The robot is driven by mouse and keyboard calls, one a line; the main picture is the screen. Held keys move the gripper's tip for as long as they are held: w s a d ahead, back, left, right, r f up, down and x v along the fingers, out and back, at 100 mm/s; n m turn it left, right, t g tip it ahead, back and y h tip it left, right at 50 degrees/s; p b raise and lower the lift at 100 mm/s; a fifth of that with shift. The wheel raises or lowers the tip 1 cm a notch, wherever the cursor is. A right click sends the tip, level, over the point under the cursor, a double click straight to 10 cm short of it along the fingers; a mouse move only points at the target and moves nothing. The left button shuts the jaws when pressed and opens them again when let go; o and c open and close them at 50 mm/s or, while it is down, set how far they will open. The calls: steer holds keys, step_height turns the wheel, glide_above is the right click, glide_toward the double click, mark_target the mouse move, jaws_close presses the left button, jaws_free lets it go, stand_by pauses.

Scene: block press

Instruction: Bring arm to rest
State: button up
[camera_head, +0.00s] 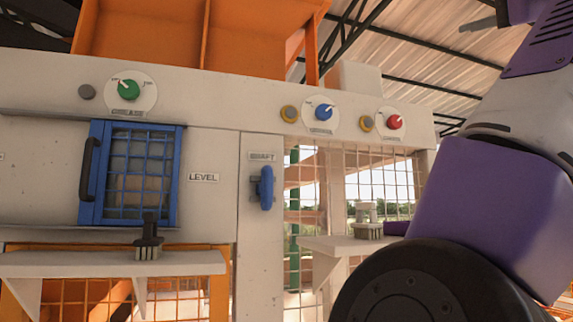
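My purple and grey arm fills the right side of the head view, bent upward from a large dark round joint at the bottom. At the top right edge, a grey finger-like tip that looks like part of my gripper (480,24) points left from a purple part. The rest of it is cut off by the frame, so its opening and anything in it are hidden. It is up in front of the roof, to the right of the press panel (220,105), and appears apart from it.
The panel carries a green knob (129,89), a blue knob (323,112), a red knob (394,122), a blue mesh door (131,174) and a blue shaft handle (266,188). A left shelf (90,264) and a right shelf (330,246) jut out below. An orange hopper (140,35) stands above.

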steer(key=w+a+f+n+h, duration=0.1)
steer(key=w+f+n+h, duration=0.15)
steer(key=f, duration=0.55)
steer(key=w+a+f+n+t+h, duration=0.1)
steer(key=w+f, duration=0.2)
steer(key=f, duration=0.5)
steer(key=w+a+f+n+h, duration=0.1)
steer(key=w+a+f+h, duration=0.15)
steer(key=f, duration=0.55)
steer(key=s+a+f+n+y, duration=0.1)
steer(key=s+f+n+y, duration=0.2)
steer(key=f, duration=0.9)
steer(key=s+a+f+n+y, duration=0.1)
steer(key=s+f+n+y, duration=0.2)
steer(key=f, duration=0.9)
steer(key=s+a+f+n+y, duration=0.1)
steer(key=s+a+f+n, duration=0.3)
steer(key=f, duration=0.8)
steer(key=s+d+f+g, duration=0.1)
steer(key=s+f+g, duration=0.4)
steer(key=s+f, duration=0.9)
steer(key=s+d+f+g+b, duration=0.1)
steer(key=s+f+g, duration=0.3)
steer(key=s+f, duration=1)
steer(key=s+n, duration=0.1)
steer(key=s, duration=0.4)
steer(key=shift+s+g, duration=0.3)
steer(key=shift+g, duration=0.1)
